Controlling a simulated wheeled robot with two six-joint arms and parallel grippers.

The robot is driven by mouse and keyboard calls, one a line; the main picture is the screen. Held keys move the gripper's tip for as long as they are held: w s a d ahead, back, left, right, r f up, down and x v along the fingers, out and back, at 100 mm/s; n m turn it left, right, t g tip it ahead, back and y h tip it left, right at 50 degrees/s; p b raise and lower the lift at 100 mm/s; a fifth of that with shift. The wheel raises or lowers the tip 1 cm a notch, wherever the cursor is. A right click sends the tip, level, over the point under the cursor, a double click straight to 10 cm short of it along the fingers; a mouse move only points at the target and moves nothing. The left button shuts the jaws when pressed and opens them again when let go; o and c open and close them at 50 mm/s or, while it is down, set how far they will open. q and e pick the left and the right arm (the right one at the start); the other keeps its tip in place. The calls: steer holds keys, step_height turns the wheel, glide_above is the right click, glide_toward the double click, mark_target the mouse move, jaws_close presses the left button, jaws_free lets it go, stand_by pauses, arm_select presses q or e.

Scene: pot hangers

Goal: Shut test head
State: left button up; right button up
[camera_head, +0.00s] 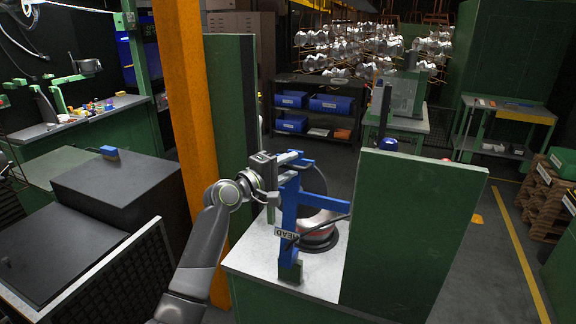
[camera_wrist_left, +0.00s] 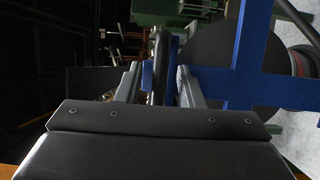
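The test head is a blue frame (camera_head: 290,215) with a "HEAD" label, standing on a green bench with a pale top (camera_head: 240,258). A round metal pot-like part with a dark base (camera_head: 320,235) sits behind it. My left gripper (camera_head: 290,160) is at the upper end of the blue frame. In the left wrist view, the fingers of my left gripper (camera_wrist_left: 160,78) are apart, with a narrow dark and blue bar (camera_wrist_left: 162,65) between them. Gaps show beside the bar, so contact cannot be confirmed. Blue frame bars (camera_wrist_left: 250,75) also show at right. My right gripper is not in view.
A green panel (camera_head: 410,235) rises on the right of the bench and another (camera_head: 228,110) stands behind its left side. An orange post (camera_head: 185,100) is close to my left arm. A shelf with blue bins (camera_head: 310,105) stands behind. Open floor lies right.

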arm_select(q)
jaws_close()
stand_by(0.4)
